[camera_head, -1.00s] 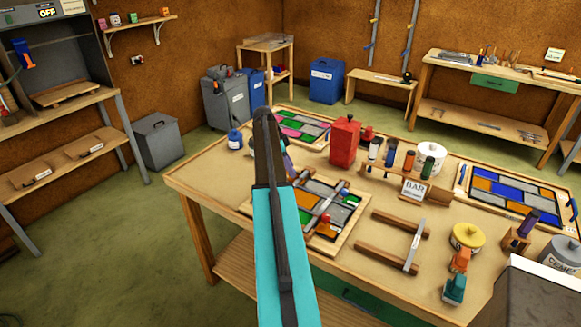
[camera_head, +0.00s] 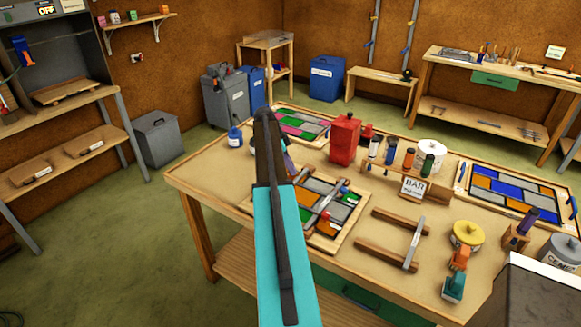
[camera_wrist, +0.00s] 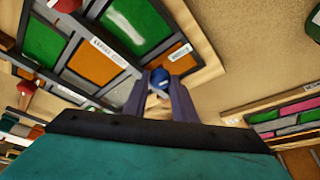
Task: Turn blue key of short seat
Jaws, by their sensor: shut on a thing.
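In the wrist view, the blue key (camera_wrist: 160,79) is a round blue knob at the panel's edge. My gripper (camera_wrist: 165,92) has its two grey fingers around it, closed on it. A pale piece shows between the fingers below the knob. The leaded panel (camera_wrist: 103,62) has green, orange and grey panes with dark lead lines. A small white label (camera_wrist: 180,53) lies near the key, too small to read. In the head view, the panel (camera_head: 312,190) sits on the workbench, partly behind my arm, which hides my gripper and the blue key.
A red knob (camera_wrist: 28,87) stands at the left of the wrist view. On the workbench (camera_head: 215,178) stand a red can (camera_head: 344,138), a BAR sign (camera_head: 412,188), a wooden frame with a metal bar (camera_head: 413,243), and a yellow-lidded pot (camera_head: 467,234). Another panel (camera_head: 513,190) lies at right.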

